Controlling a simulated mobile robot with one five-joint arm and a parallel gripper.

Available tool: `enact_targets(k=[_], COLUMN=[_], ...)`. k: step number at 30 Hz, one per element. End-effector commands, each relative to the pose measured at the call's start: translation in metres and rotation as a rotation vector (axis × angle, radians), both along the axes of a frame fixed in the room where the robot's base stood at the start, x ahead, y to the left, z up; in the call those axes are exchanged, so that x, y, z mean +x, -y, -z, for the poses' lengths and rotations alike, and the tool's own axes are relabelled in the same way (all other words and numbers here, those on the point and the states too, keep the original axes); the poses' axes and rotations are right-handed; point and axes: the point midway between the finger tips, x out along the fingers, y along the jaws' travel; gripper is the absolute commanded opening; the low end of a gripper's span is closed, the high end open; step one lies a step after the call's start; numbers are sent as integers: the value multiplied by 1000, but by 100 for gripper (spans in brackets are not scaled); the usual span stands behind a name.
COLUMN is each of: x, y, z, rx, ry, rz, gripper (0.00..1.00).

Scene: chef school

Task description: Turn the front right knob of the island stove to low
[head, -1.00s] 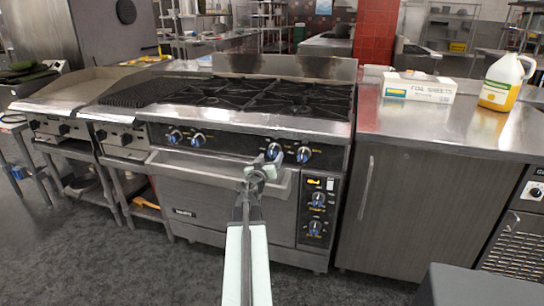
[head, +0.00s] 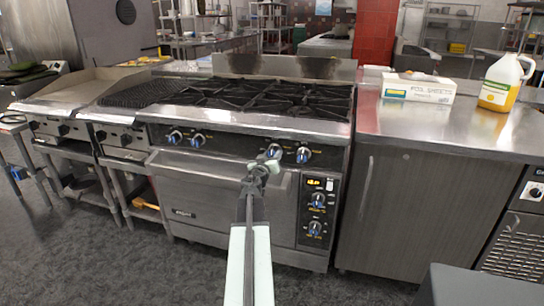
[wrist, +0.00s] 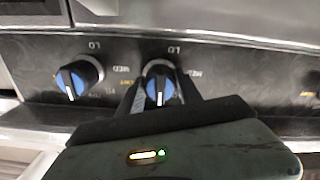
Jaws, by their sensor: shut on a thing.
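The island stove (head: 185,118) is a steel range with black grates and a row of blue-faced knobs along its front panel. Its right pair is a left knob (head: 273,151) and a far right knob (head: 303,154). My gripper (head: 266,165) reaches the left knob of this pair and partly covers it. In the wrist view my gripper (wrist: 160,96) has one dark finger on each side of that knob (wrist: 160,84), shut on it. Its white line stands about vertical in the picture. The other knob (wrist: 73,80) sits free at the left, its line slightly tilted.
An oven handle bar (head: 220,172) runs just below the knobs. Lower oven dials (head: 318,200) sit right of the oven door. A steel counter (head: 440,130) with a box (head: 418,88) and a jug (head: 499,85) stands at right. The floor at left front is clear.

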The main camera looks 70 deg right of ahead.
Motion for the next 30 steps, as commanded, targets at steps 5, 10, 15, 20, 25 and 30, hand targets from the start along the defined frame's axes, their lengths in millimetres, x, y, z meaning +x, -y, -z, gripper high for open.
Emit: enact_targets(k=[5, 10, 15, 20, 25, 30], x=[0, 0, 0, 0, 0, 0], y=[2, 2, 2, 2, 2, 2], z=[-1, -1, -1, -1, -1, -2], rx=[-6, -14, -23, -32, -40, -49], ry=[-89, -227, -388, -540, -701, -863], rz=[0, 0, 0, 1, 1, 1], gripper=[1, 1, 1, 1, 1, 1])
